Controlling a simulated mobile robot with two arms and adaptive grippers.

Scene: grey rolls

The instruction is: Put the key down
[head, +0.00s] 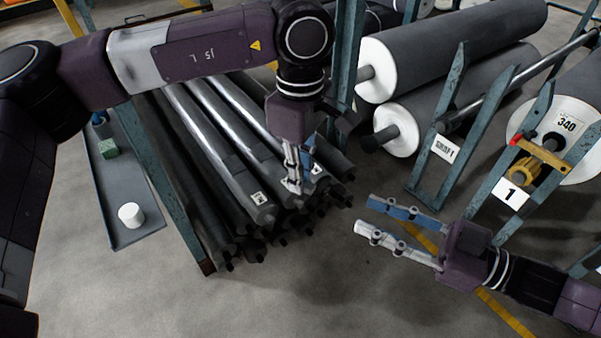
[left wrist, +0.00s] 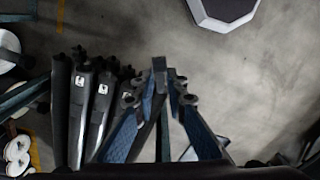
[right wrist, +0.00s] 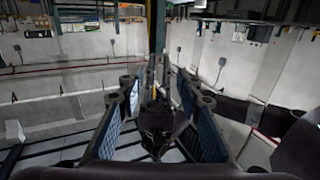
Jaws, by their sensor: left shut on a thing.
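My left gripper (head: 298,184) points down above the ends of the grey rolls in the head view. In the left wrist view its fingers close around a small dark grey piece (left wrist: 160,66), which appears to be the key; its full shape is mostly hidden by the fingers. In the head view I cannot make the key out. My right gripper (head: 362,215) is open and empty, its two fingers apart, over bare floor to the right of the rolls.
A stack of dark rolls (head: 235,185) lies under my left gripper. Large rolls (head: 450,50) and blue stands (head: 437,150) stand at right. The front floor is clear.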

